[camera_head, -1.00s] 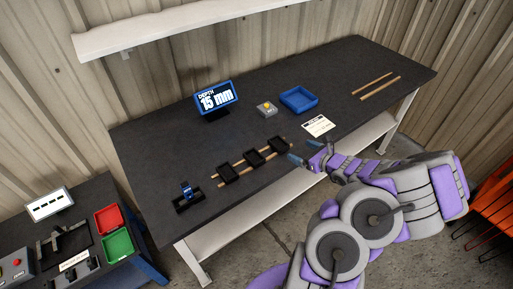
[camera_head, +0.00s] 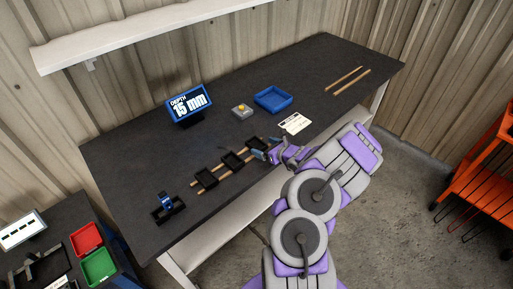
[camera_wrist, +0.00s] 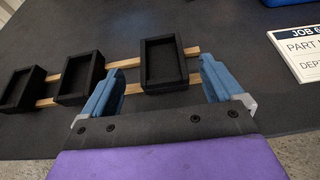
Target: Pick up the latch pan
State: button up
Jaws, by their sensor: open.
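Three black open pans sit in a row across two wooden rails on the dark table, seen in the head view as a left pan (camera_head: 206,178), a middle pan (camera_head: 232,161) and a right pan (camera_head: 256,144). No label shows which is the latch pan. My gripper (camera_head: 266,153) is at the right pan. In the wrist view my gripper (camera_wrist: 158,88) is open, its blue fingers on either side of the near end of that right pan (camera_wrist: 166,60). The middle pan (camera_wrist: 80,76) lies just left of the left finger.
A black holder with a blue part (camera_head: 168,208) is at the left. Two loose wooden strips (camera_head: 348,81) lie at the far right.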

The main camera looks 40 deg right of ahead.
aim_at(255, 143)
jog(key=x, duration=0.2)
jog(key=b+x, duration=0.1)
jog(key=x, duration=0.2)
jog(key=shift+s+d+f, duration=0.15)
jog(key=shift+d+f, duration=0.05)
jog(key=shift+f, duration=0.2)
jog(key=shift+w, duration=0.3)
jog(key=c, duration=1.2)
